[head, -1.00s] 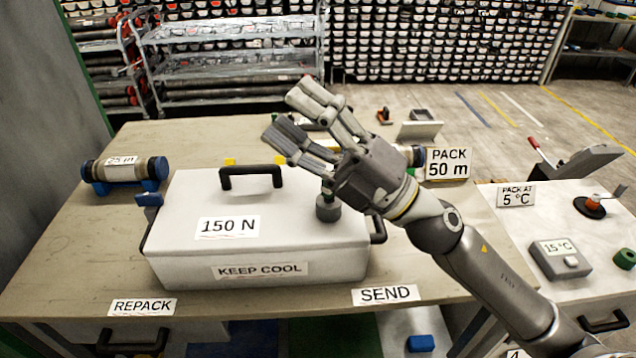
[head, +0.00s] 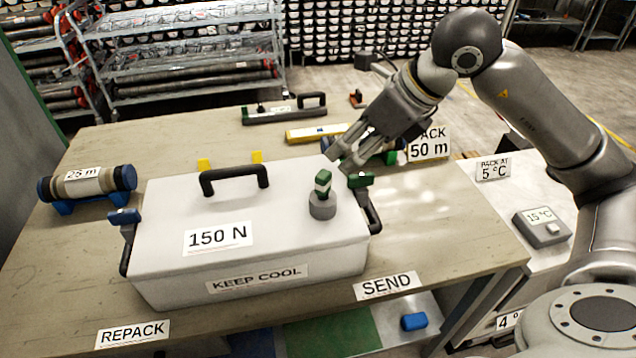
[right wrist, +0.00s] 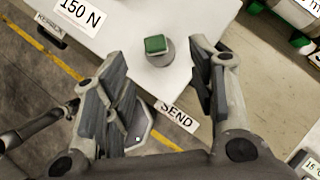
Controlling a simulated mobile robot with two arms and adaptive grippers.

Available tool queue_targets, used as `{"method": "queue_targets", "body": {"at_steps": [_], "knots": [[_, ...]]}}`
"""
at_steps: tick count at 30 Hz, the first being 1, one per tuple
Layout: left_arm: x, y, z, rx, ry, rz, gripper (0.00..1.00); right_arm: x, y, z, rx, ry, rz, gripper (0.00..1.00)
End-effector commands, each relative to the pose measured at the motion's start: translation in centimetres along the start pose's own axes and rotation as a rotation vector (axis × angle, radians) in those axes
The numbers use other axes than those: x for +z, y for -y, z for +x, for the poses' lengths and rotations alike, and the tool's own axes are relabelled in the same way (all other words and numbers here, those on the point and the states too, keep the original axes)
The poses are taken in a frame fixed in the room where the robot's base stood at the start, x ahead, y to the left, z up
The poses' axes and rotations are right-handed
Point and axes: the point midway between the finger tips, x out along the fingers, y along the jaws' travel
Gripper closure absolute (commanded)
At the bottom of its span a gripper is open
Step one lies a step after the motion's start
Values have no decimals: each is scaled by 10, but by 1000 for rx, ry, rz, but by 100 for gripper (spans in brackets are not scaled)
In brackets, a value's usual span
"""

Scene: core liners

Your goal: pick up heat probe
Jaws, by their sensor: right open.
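What looks like the heat probe (head: 322,184), with a green and white top, stands upright in a round grey holder (head: 322,208) at the right of the white box's lid. Its square green top also shows in the right wrist view (right wrist: 155,44), ahead of and between the fingers. My right gripper (head: 345,158) is open and empty, its fingers pointing down and left, just above and behind the probe in the head view. I see no contact with the probe. My left gripper is not in view.
The white box (head: 170,270) has a black top handle (head: 234,178), a blue latch (head: 125,216) and a green latch (head: 360,180) close to the probe. A core on blue supports (head: 88,184) lies left. A yellow level-like bar (head: 316,133) lies behind.

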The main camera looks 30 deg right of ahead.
Motion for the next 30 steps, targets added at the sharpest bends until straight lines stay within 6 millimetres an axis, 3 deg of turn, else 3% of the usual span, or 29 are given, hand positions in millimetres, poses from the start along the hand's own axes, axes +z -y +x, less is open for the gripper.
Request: {"method": "queue_targets", "body": {"at_steps": [6,14,22,30], "knots": [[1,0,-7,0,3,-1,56,-1,-1,34,3,-6,1,48],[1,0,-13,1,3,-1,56,0,-3,55,4,-4,0,48],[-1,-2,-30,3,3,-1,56,-1,-8,92,5,-4,1,48],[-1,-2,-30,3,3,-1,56,-1,-8,102,2,-1,-1,48]]}}
